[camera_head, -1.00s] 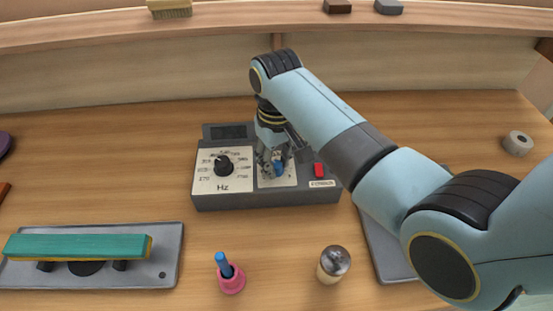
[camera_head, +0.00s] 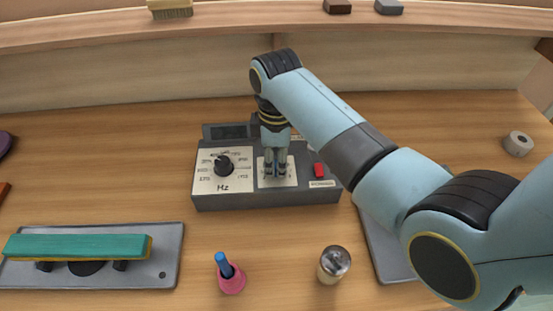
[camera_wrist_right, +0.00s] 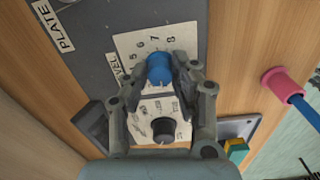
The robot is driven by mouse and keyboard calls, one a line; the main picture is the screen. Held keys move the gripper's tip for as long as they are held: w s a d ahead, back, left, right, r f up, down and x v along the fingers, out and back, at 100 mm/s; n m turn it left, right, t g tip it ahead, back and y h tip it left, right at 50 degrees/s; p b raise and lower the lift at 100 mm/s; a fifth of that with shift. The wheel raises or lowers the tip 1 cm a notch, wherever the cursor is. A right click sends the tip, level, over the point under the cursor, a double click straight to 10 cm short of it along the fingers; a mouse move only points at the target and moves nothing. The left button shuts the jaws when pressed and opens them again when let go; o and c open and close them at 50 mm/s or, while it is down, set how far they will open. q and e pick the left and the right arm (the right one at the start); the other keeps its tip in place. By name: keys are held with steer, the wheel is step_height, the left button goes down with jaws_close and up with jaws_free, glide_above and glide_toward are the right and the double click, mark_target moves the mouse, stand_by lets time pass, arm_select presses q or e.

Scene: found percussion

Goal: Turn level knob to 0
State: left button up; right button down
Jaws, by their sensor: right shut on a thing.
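The grey signal box (camera_head: 265,201) stands mid-table, with a Hz dial with a black knob (camera_head: 224,167) on its left. The level knob (camera_wrist_right: 159,68) is blue, on a white scale plate (camera_wrist_right: 130,44) showing 5, 6, 7 and 8. I cannot tell where its mark points. My right gripper (camera_head: 276,168) comes down from above over the level plate, its fingers shut around the blue knob. The fingers hide the knob in the head view. The black knob also shows in the wrist view (camera_wrist_right: 163,130). My left gripper is not in view.
A red switch (camera_head: 319,170) is on the box, right of my gripper. In front stand a pink holder with a blue stick (camera_head: 231,281) and a metal-topped shaker (camera_head: 334,264). A green bar (camera_head: 80,247) sits on a grey plate at left. Open table lies between them.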

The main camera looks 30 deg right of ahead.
mark_target(276, 164)
steer(key=n, duration=0.5)
steer(key=shift+n, duration=0.4)
stand_by(0.4)
steer(key=c, duration=1.1)
jaws_free()
steer(key=shift+o, duration=0.2)
steer(key=shift+r, duration=0.15)
step_height(276, 164, up, 12)
steer(key=shift+f, duration=0.2)
